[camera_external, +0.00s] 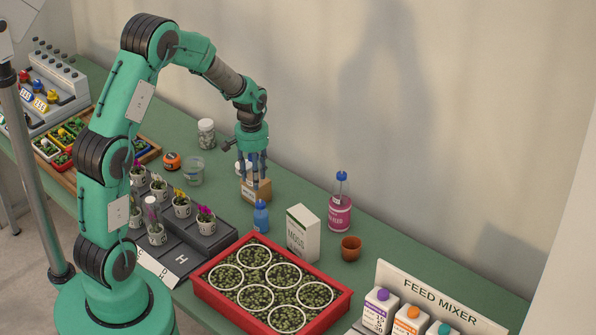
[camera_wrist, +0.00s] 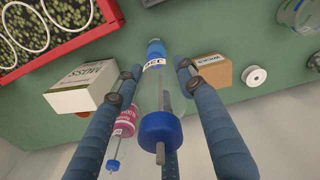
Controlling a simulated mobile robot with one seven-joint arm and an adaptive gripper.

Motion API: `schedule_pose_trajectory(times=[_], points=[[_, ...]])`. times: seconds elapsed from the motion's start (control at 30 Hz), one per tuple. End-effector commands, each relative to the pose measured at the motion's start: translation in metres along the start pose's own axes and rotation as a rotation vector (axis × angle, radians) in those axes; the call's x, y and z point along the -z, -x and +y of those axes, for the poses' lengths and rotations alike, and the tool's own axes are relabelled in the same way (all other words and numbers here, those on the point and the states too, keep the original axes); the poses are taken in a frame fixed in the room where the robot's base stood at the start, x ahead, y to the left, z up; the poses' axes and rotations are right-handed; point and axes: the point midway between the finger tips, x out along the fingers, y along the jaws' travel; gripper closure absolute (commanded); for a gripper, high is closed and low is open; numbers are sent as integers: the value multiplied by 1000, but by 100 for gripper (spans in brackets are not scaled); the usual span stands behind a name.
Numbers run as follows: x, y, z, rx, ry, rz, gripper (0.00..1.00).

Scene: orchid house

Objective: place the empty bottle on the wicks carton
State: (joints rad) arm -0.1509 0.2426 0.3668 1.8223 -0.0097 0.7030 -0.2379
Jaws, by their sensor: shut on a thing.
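My gripper (camera_external: 252,168) points down toward the bench. In the wrist view my gripper (camera_wrist: 155,78) is shut on the empty bottle (camera_wrist: 161,132), a clear one with a blue cap, held between the fingers. In the outside view the fingers largely hide this bottle. The wicks carton (camera_external: 262,193) is a small brown box standing on the green bench. It overlaps the fingertips in the outside view. In the wrist view the carton (camera_wrist: 215,76) lies right of the held bottle, beside the right finger. I cannot tell the gap between bottle and carton.
A blue bottle (camera_external: 261,217) and a white moss box (camera_external: 302,233) stand close in front. A pink feed bottle (camera_external: 340,213) and a terracotta pot (camera_external: 351,248) are to the right. A white spool (camera_wrist: 256,76) is beside the carton. A red tray (camera_external: 205,289) lies nearer.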

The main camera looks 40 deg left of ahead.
Motion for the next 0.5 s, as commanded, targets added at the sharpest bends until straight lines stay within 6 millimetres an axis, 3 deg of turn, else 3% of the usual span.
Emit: schedule_pose_trajectory(times=[0.1, 0.23, 0.4, 0.5], points=[[-6, 1, -33, 0, 8, 2, 81], [-11, 1, -58, 0, 8, 2, 81], [-18, 1, -80, -1, 9, 4, 81], [-19, -16, -80, 0, 5, 0, 81]])
